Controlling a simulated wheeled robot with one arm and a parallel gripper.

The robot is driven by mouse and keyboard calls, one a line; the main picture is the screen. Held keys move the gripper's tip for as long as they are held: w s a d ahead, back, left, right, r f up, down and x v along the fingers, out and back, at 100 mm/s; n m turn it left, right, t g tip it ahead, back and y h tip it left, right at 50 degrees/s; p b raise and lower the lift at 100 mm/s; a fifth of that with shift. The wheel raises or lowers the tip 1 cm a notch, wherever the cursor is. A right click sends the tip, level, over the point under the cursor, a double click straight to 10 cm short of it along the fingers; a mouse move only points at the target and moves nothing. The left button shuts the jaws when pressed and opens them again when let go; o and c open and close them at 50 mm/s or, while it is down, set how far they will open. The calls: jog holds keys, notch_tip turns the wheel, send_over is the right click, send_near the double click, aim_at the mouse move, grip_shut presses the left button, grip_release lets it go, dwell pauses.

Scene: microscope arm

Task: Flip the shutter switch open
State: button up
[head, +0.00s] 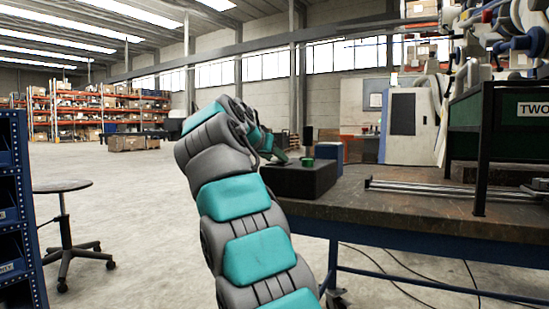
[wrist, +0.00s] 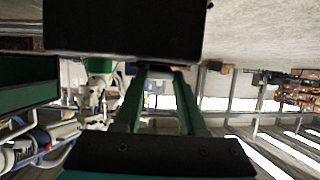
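A dark box (head: 318,180) stands on the workbench, with a small green piece (head: 307,162) and an upright dark cylinder (head: 308,135) at its top. In the wrist view, which is upside down, the dark box (wrist: 125,30) fills the top centre. I cannot make out a shutter switch in either view. My gripper (head: 288,147) is beside the dark cylinder, above the box's left part; its tips are partly hidden in the head view. In the wrist view my gripper (wrist: 158,72) has two green fingers apart, with an empty gap between them. Whether they touch the box is unclear.
The workbench (head: 400,208) carries metal rails (head: 440,189) and a dark green bin labelled TWO (head: 515,125) at right. A grey-white machine (head: 405,125) stands behind.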

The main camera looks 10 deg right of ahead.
grip_shut()
jog(key=shift+r, duration=0.15)
jog(key=shift+a+r+t+h, duration=0.15)
jog(key=shift+r+t+h, duration=0.15)
jog(key=shift+t, duration=0.1)
jog(key=shift+s+f+t+h+b, duration=0.15)
jog(key=shift+f+t+h+b, duration=0.25)
jog(key=shift+f, duration=0.45)
jog(key=shift+a+f+t+h+b, duration=0.1)
jog(key=shift+t+h+b, duration=0.35)
jog(key=shift+t, duration=0.45)
jog(key=shift+f, duration=0.3)
jog(key=shift+o, duration=1.3)
grip_release()
jog(key=o, duration=0.3)
